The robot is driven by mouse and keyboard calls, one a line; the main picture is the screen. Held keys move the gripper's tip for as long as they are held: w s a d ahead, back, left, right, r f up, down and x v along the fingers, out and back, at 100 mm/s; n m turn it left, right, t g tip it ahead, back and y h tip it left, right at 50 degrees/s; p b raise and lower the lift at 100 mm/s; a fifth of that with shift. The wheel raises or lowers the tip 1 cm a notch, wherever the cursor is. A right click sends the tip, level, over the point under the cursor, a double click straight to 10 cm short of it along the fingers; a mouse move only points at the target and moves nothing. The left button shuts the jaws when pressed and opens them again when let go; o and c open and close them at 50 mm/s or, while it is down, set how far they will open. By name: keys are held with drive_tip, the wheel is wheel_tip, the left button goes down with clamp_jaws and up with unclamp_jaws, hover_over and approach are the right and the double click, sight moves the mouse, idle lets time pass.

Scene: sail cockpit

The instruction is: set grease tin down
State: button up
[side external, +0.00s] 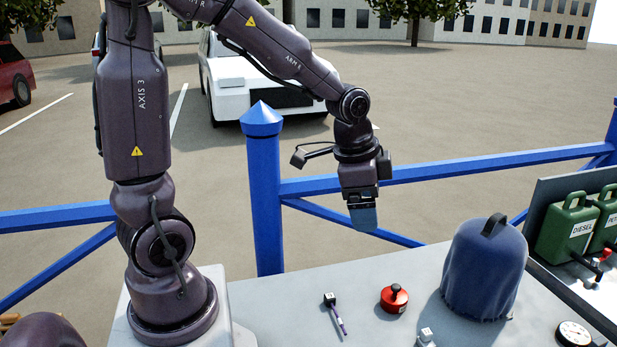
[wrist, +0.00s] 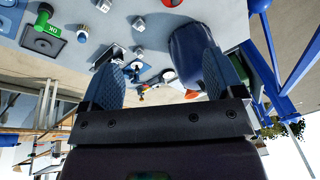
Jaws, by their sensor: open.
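My gripper (side external: 362,220) hangs above the grey worktop, its blue fingers pointing down and clear of everything below. In the wrist view my gripper (wrist: 163,62) has its two blue fingers wide apart, with nothing held between them. I cannot pick out a grease tin for sure. A round red object with a black knob (side external: 394,298) sits upright on the worktop, below and slightly right of the gripper; I cannot tell whether it is the tin.
A tall dark blue bag (side external: 485,270) stands right of the red object and shows in the wrist view (wrist: 188,45). A small dark tool (side external: 336,314) lies to the left. Green cans (side external: 567,228) stand at the right. Blue railings (side external: 265,190) run behind the worktop.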

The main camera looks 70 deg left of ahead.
drive_tip(key=s+d+r+n+t, duration=0.2)
drive_tip(key=s+d+r+n, duration=0.3)
drive_tip(key=s+r, duration=0.3)
drive_tip(key=s, duration=0.4)
drive_tip(key=shift+d+r+t, duration=0.15)
drive_tip(key=shift+r+t, duration=0.1)
drive_tip(key=shift+t, duration=0.05)
